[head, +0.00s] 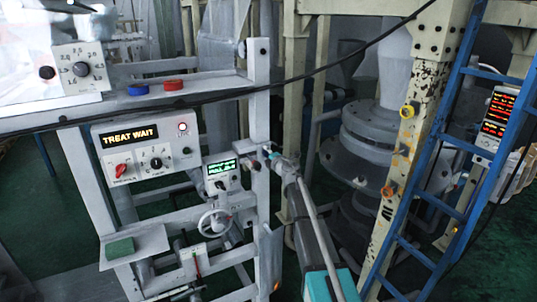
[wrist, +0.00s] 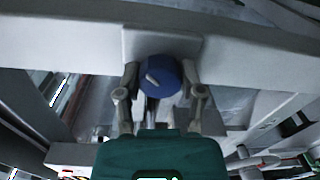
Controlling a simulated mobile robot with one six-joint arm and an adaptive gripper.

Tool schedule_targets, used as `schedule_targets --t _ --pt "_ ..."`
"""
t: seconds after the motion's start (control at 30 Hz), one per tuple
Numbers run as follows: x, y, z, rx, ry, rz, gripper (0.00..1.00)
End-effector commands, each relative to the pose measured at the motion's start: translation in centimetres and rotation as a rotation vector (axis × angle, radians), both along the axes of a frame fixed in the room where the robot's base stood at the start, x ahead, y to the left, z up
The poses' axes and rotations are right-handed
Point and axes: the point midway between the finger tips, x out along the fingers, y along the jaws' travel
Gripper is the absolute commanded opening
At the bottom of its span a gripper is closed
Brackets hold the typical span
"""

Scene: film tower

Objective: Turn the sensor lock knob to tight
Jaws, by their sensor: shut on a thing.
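A dark blue round knob (wrist: 160,76) with a pale pointer mark sits on a grey block on a pale beam in the wrist view. The pointer slants toward the upper left. My gripper (wrist: 160,84) has one finger on each side of the knob and is shut on it. The lettering around the knob cannot be read. In the head view my arm reaches up from the bottom to the grey upright post, where my gripper (head: 268,152) is small and the knob cannot be made out clearly.
A panel (head: 146,148) reading TREAT WAIT and a small green-lit display (head: 222,171) stand left of my gripper. A handwheel (head: 215,222) is below. A blue ladder (head: 428,165) and a black cable cross the right side.

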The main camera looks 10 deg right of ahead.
Motion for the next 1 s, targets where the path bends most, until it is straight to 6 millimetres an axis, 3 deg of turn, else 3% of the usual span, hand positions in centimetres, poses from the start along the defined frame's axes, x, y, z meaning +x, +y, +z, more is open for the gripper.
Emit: schedule_targets --t 0.6,0.63,0.8,1.0 --pt "-0.11 -0.02 -0.10 0.057 0.020 0.000 0.03" --pt "-0.12 -0.01 -0.10 0.056 0.019 0.000 0.54" --pt "-0.11 0.05 -0.09 0.056 0.019 0.001 0.84" --pt "-0.08 0.12 -0.06 0.056 0.019 0.002 0.84"
